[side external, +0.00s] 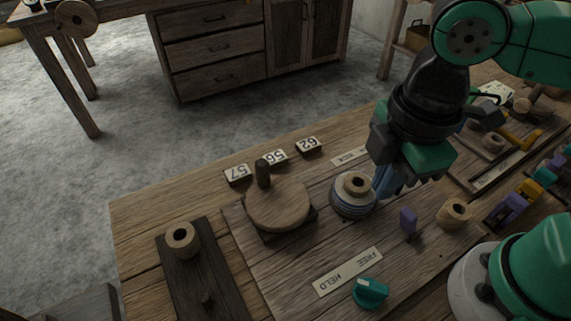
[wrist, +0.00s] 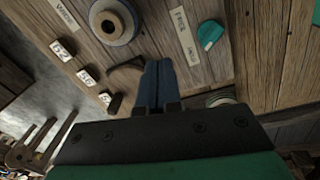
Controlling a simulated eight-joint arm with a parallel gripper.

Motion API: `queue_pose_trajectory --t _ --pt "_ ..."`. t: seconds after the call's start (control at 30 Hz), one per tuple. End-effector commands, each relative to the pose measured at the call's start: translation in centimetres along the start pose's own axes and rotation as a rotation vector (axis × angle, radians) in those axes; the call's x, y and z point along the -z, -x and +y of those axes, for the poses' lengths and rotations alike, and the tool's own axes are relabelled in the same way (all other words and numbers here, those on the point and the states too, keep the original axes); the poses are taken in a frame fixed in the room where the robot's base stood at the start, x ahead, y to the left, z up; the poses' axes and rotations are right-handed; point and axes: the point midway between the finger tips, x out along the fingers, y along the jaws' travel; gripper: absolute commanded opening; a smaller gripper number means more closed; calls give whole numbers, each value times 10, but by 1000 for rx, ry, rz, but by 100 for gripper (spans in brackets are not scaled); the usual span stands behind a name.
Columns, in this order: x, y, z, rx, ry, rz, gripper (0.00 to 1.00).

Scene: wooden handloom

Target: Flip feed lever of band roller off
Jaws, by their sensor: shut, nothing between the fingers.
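A teal knob (side external: 370,292) sits on the board beside a label strip (side external: 347,272) reading FREE and HELD. It also shows in the wrist view (wrist: 210,34), with a pale mark on it. A wooden spool with a blue-grey wound band (side external: 352,196) stands behind it, and shows in the wrist view (wrist: 112,20). A small purple upright piece (side external: 408,221) stands right of the spool. Which part is the feed lever is not clear. My gripper (side external: 386,184), with blue fingers (wrist: 157,86), is shut and empty, close beside the spool.
A round wooden disc with an upright handle (side external: 277,204) sits left of the spool. Number tiles (side external: 274,157) line the board's back edge. A dark plank with a wooden ring (side external: 182,238) is at the left. A loose wooden spool (side external: 453,213) and more small parts crowd the right.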

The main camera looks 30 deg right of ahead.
Motion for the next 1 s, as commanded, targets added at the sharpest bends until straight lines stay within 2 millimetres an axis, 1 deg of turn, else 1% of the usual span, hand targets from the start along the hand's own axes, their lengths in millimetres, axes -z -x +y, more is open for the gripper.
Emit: queue_pose_trajectory --t 0.03,0.1,0.2,0.63,0.77,1.0 --pt "4 2 -9 19 88 -26 0" --pt "5 4 -17 41 173 -56 0" --pt "6 6 -23 58 242 -79 0" --pt "6 4 -24 62 256 -84 0" --pt "6 -6 -24 62 255 -84 0" --pt "3 -38 -26 61 254 -83 0"
